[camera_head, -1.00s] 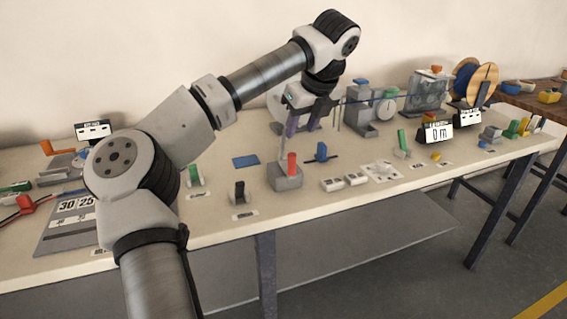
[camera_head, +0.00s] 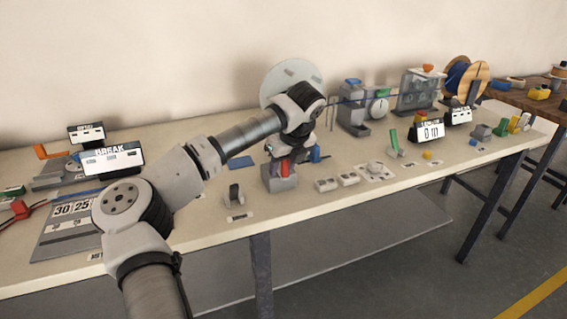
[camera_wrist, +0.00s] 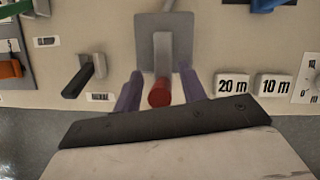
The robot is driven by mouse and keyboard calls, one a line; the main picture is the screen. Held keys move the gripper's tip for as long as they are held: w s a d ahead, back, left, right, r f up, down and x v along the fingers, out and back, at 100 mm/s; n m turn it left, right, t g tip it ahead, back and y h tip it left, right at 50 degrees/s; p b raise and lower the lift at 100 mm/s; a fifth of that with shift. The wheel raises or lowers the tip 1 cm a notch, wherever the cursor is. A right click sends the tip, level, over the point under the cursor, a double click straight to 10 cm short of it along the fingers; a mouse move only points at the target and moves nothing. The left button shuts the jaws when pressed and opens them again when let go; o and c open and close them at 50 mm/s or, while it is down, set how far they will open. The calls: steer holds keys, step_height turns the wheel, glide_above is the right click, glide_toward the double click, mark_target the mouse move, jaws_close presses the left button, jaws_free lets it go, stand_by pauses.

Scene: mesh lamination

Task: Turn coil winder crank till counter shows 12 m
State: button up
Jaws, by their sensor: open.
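The counter (camera_head: 430,132) is a small black-framed sign on the bench at the right; it appears to read 0 m. A large pale disc (camera_head: 281,76), perhaps part of the coil winder, stands at the back, partly behind my arm. No winder crank can be made out clearly. My gripper (camera_head: 289,156) is low over a grey block (camera_head: 279,184) with a red-topped upright handle (camera_head: 285,168). In the wrist view my open purple fingers (camera_wrist: 161,78) stand either side of the red handle end (camera_wrist: 160,94). Contact cannot be told.
White blocks marked 20 m (camera_wrist: 233,85) and 10 m (camera_wrist: 275,87) lie right of the grey block. A black lever (camera_head: 235,196) stands to its left. A wooden spool (camera_head: 468,80) and grey machines (camera_head: 420,90) line the back right. A BREAK sign (camera_head: 112,158) is at left.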

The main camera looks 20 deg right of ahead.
jaws_close()
steer(key=shift+a, duration=0.1)
